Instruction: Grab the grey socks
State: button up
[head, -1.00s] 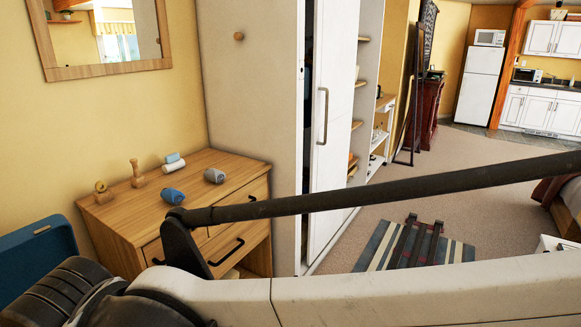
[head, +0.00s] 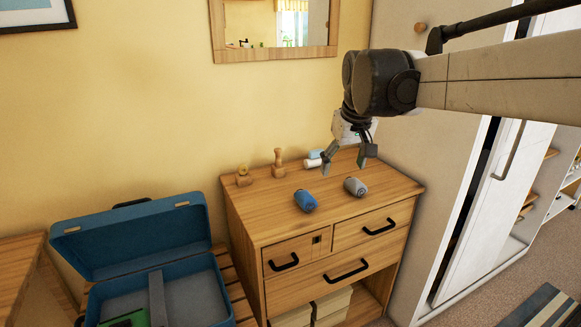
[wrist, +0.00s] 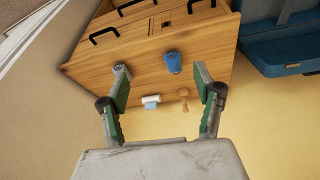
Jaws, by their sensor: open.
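The grey socks (head: 355,187) are a small rolled bundle on top of the wooden dresser (head: 390,200), towards its right side. In the wrist view the grey socks (wrist: 121,70) lie just beyond the tip of the left finger, partly covered by it. My gripper (head: 345,170) is open and empty above the back right of the dresser top. In the wrist view my gripper (wrist: 162,82) has its fingers wide apart. The gap between the fingers and the grey socks is hard to judge.
A blue sock roll (head: 305,201) lies left of the grey one. White and light-blue rolls (head: 314,159) and wooden objects (head: 278,164) stand at the back. An open blue suitcase (head: 212,262) is at left. A white wardrobe (head: 440,180) stands close on the right.

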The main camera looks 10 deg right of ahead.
jog(key=w+d+g+p, duration=0.15)
jog(key=w+d, duration=0.35)
jog(key=w, duration=0.5)
jog(key=n+g+p, duration=0.1)
jog(key=g+p, duration=0.2)
jog(key=p, duration=0.1)
send_over(357, 180)
notch_tip(357, 180, down, 12)
jog(key=shift+y, duration=0.3)
notch_tip(357, 180, down, 13)
jog(key=shift+s+a+r, duration=0.1)
jog(key=c, duration=1.1)
